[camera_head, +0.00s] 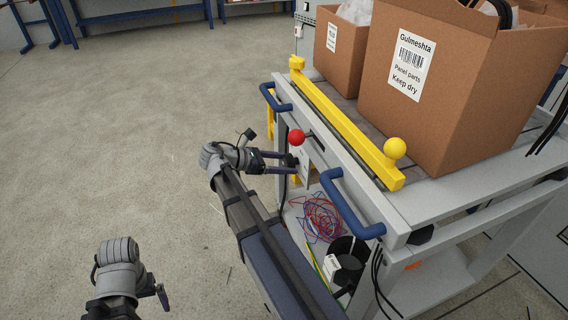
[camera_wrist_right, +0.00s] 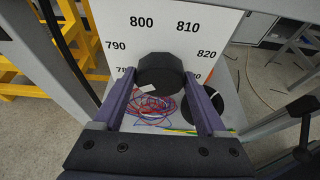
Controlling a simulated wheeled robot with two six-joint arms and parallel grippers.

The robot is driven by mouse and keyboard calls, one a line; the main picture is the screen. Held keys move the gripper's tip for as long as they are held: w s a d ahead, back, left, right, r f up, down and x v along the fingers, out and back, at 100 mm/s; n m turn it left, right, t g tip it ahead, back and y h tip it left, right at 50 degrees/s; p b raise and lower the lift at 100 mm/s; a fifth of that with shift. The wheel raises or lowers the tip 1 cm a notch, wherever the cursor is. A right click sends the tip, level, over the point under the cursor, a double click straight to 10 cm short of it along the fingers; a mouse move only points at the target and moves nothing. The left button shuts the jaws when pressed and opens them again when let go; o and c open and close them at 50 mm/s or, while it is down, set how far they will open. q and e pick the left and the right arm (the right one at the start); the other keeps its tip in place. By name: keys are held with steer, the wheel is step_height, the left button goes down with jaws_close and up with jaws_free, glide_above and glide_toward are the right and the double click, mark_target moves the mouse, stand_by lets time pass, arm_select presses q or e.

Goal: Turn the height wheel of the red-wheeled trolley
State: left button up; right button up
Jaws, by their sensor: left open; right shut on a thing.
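The grey trolley (camera_head: 333,160) stands at the right in the head view, its red wheels not visible. A black faceted knob (camera_wrist_right: 160,74) sits in front of a white scale plate (camera_wrist_right: 178,32) marked 790 to 820 in the right wrist view. My right gripper (camera_head: 287,165) is at the trolley's near side, its fingers shut on the black knob, one on each side. The knob's pointer, if any, is hidden. My left gripper (camera_head: 160,296) is open and empty, low at the left over the floor, apart from the trolley.
A red ball lever (camera_head: 296,137), a yellow bar (camera_head: 345,121) and blue handles (camera_head: 350,205) are close to my right gripper. Cardboard boxes (camera_head: 440,125) stand on the trolley top. Coiled wires (camera_head: 322,217) lie on its lower shelf.

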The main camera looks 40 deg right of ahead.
steer(key=shift+c, duration=1)
steer(key=shift+s+a+f+m+t+h+b, duration=0.1)
steer(key=shift+m+t+h+b, duration=0.05)
steer(key=shift+m+t, duration=0.35)
steer(key=shift+s+f+m+t+h+b, duration=0.15)
steer(key=shift+m+t, duration=0.15)
steer(key=shift+m, duration=0.3)
steer(key=shift+m+t+h+b, duration=0.3)
steer(key=shift+m+t+b, duration=0.25)
steer(key=shift+m, duration=0.35)
steer(key=shift+m+t+h+b, duration=0.3)
steer(key=shift+m+t+b, duration=0.35)
steer(key=shift+m, duration=0.35)
steer(key=m+h+b, duration=0.1)
steer(key=m+b, duration=0.1)
steer(key=m+t+h+b, duration=0.1)
steer(key=m+b, duration=0.1)
steer(key=shift+f+m, duration=0.15)
steer(key=shift+m, duration=0.25)
steer(key=shift+m+t+h+b, duration=0.4)
steer(key=shift+m+h+b, duration=0.3)
steer(key=shift+m+b, duration=0.8)
steer(key=shift+m, duration=0.4)
